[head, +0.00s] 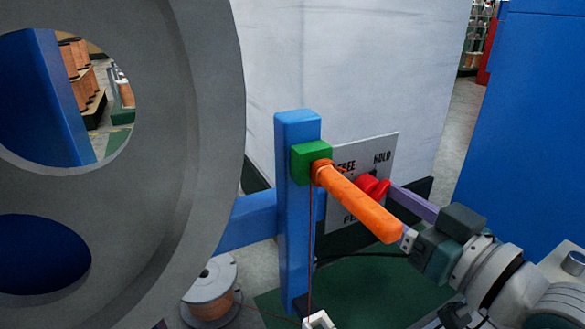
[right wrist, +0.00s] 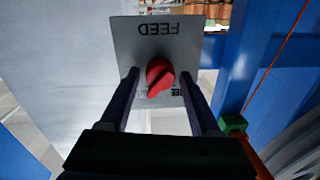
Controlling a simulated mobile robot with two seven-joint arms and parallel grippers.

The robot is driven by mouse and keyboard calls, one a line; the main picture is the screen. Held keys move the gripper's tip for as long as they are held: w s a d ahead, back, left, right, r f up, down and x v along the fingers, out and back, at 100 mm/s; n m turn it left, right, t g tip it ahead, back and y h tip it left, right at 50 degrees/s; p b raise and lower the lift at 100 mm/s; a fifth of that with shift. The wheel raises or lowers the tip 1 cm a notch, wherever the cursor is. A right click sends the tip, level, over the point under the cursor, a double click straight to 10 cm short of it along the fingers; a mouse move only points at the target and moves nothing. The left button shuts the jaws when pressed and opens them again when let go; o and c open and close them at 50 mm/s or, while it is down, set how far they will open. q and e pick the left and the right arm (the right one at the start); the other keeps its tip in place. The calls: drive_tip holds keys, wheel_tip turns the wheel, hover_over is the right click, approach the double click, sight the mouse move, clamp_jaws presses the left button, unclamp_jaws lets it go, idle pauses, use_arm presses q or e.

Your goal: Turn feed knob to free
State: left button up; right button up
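The red feed knob (head: 373,187) sits on a light grey panel (head: 386,150) marked FREE at left and HOLD at right. It also shows in the right wrist view (right wrist: 160,75), where the panel appears upside down and the knob's narrow end slants down-left, away from the partly hidden lettering at right. My right gripper (right wrist: 158,80) is open, its two dark fingers on either side of the knob with gaps between. In the head view one purple finger (head: 413,203) shows beside the knob; an orange handle hides the other.
An orange handle (head: 360,205) on a green block (head: 311,161) and blue post (head: 297,240) crosses in front of the panel and near my right wrist. A large grey wheel (head: 215,120) fills the left. A red cord (head: 310,250) hangs beside the post. A spool (head: 211,285) stands below.

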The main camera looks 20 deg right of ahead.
clamp_jaws()
idle(0.5)
drive_tip(key=n+p, duration=0.2)
drive_tip(key=shift+r+n, duration=0.2)
drive_tip(key=shift+n, duration=0.2)
drive_tip(key=n+p, duration=0.2)
drive_tip(key=n, duration=0.2)
drive_tip(key=shift+p, duration=0.3)
drive_tip(key=n+p, duration=0.1)
drive_tip(key=n, duration=0.3)
drive_tip(key=shift+n+h, duration=0.3)
drive_tip(key=shift+h, duration=0.1)
drive_tip(key=shift+a+f+n+g+p, duration=0.15)
drive_tip(key=shift+n+g+p, duration=0.15)
drive_tip(key=shift+n, duration=1.6)
